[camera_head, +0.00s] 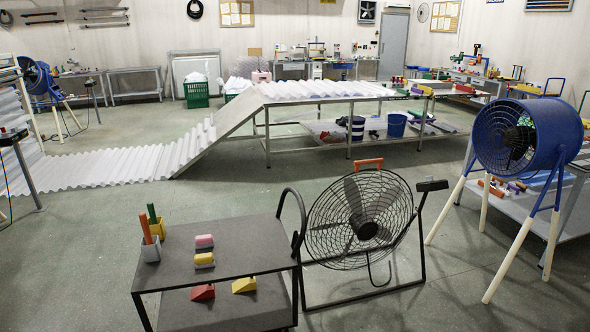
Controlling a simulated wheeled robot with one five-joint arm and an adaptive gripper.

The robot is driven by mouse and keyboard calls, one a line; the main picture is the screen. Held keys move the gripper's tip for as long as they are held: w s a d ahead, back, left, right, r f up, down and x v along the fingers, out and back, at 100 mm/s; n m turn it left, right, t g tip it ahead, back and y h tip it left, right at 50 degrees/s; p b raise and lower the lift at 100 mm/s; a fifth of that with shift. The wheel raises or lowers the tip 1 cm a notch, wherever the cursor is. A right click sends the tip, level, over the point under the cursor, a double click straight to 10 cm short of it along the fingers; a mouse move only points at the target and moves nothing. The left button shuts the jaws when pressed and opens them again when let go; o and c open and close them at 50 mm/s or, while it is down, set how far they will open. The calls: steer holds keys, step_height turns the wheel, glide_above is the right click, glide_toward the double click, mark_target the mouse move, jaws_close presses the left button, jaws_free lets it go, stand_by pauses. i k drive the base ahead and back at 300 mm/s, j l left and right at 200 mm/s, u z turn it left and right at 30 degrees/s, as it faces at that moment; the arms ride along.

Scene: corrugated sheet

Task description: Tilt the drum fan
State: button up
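A blue drum fan (520,133) stands at the right on long cream legs, its round opening with a dark grille facing left and toward me. A black wire-cage fan (362,222) with an orange handle on top stands on a black floor frame near the middle; its cage leans in the frame. A second blue drum fan (37,77) on a cream-legged stand is at the far left, partly cut by clutter. My gripper does not show in this view.
A grey two-shelf cart (225,240) with coloured blocks and a pen cup stands in front, close to the cage fan. White corrugated sheet (130,160) runs along the floor up to a table (380,105). A bench (505,200) stands behind the right drum fan. Floor between is clear.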

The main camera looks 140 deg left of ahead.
mark_target(363, 223)
steer(key=u, duration=4)
steer(key=i+z, duration=0.15)
steer(key=i, duration=0.45)
steer(key=i+j+z, duration=0.15)
steer(key=i, duration=0.4)
steer(key=i+z, duration=0.25)
steer(key=i, duration=0.6)
steer(key=i+z, duration=0.3)
steer(key=i, duration=0.55)
steer(key=i+l+u, duration=0.1)
steer(key=i+u, duration=0.3)
steer(key=i, duration=0.35)
steer(key=i+u, duration=0.2)
steer(key=u, duration=0.25)
steer(key=i+l+u, duration=0.1)
steer(key=u, duration=0.35)
steer(key=i+l+u, duration=0.2)
steer(key=u, duration=0.25)
steer(key=i, duration=0.1)
